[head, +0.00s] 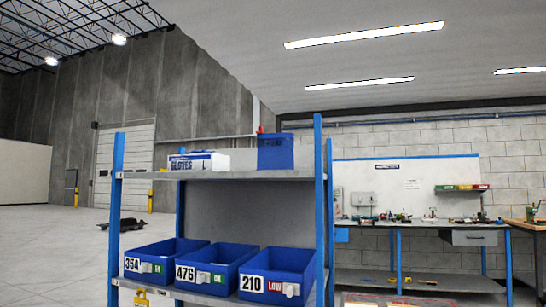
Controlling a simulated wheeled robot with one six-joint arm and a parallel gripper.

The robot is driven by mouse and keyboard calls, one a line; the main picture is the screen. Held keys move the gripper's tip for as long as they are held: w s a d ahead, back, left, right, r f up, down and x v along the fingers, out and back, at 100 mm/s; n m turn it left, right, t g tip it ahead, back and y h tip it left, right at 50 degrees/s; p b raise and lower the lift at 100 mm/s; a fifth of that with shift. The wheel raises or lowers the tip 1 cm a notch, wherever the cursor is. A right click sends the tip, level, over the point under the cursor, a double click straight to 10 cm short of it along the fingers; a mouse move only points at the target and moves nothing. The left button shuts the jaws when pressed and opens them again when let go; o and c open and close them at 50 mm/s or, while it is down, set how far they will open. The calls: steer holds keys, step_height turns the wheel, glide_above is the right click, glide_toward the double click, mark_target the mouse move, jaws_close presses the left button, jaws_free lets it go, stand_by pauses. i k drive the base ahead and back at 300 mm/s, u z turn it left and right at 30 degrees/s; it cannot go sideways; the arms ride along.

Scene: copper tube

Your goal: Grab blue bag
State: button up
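A blue box-shaped item (275,154) stands on the top shelf (235,174) of a blue-framed rack, near its right post. It has faint dark markings near its top edge. It may be the blue bag, but I cannot tell bag from box or bin here. My gripper is not in view.
A white glove box (199,161) lies left of the blue item. Blue bins numbered 354 (160,262), 476 (208,268) and 210 (270,275) sit on the lower shelf. A workbench (420,224) stands behind right. Open floor (50,250) lies left.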

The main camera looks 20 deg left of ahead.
mark_target(275, 150)
steer(key=u, duration=0.35)
steer(key=k, duration=0.4)
steer(key=u, duration=1.35)
steer(key=i, duration=0.85)
steer(key=z, duration=0.3)
